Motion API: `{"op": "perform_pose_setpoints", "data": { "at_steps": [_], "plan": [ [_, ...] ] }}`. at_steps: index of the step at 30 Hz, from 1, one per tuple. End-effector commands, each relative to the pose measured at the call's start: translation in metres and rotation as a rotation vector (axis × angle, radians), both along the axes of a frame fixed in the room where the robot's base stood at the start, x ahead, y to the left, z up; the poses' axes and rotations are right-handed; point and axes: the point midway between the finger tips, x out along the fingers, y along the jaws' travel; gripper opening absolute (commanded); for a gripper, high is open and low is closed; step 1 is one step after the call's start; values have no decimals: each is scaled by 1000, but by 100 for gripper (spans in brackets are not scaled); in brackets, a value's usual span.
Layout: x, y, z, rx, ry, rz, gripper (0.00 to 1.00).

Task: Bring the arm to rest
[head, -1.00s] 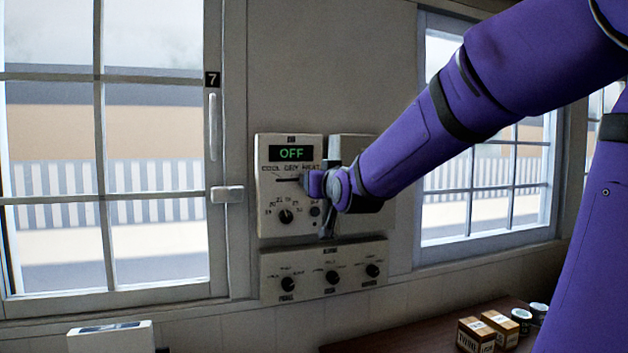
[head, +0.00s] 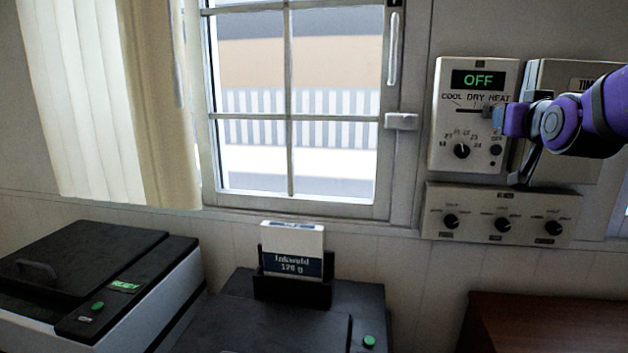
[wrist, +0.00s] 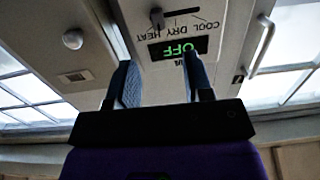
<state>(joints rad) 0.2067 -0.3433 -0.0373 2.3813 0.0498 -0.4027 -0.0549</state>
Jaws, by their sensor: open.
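My gripper (head: 494,117) is in front of the right side of a cream control panel (head: 446,120), by the HEAT end of its COOL DRY HEAT slot. The wrist view shows its two fingers (wrist: 163,83) open with nothing between them. The panel appears upside down beyond them, with its slider knob (wrist: 157,18) beside the word HEAT. The green display (head: 478,80) reads OFF. My purple arm reaches in from the right edge of the head view. I cannot tell whether a finger touches the panel.
A lower panel with several knobs (head: 477,222) and a box (head: 565,85) on the right are close to my gripper. A window (head: 290,165) is to the left. Below are a READY machine (head: 65,262), an Inkwold pack (head: 292,240) and a brown table top (head: 560,325).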

Motion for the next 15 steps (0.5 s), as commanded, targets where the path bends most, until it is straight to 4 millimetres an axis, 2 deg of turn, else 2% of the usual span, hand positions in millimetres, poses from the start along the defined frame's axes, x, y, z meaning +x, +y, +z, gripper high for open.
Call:
{"op": "perform_pose_setpoints", "data": {
  "at_steps": [5,8,15],
  "plan": [
    [-33,35,-26,52,202,71,47],
    [-60,55,-45,80,345,113,47],
    [-140,94,-89,123,688,193,47]
  ]
}}
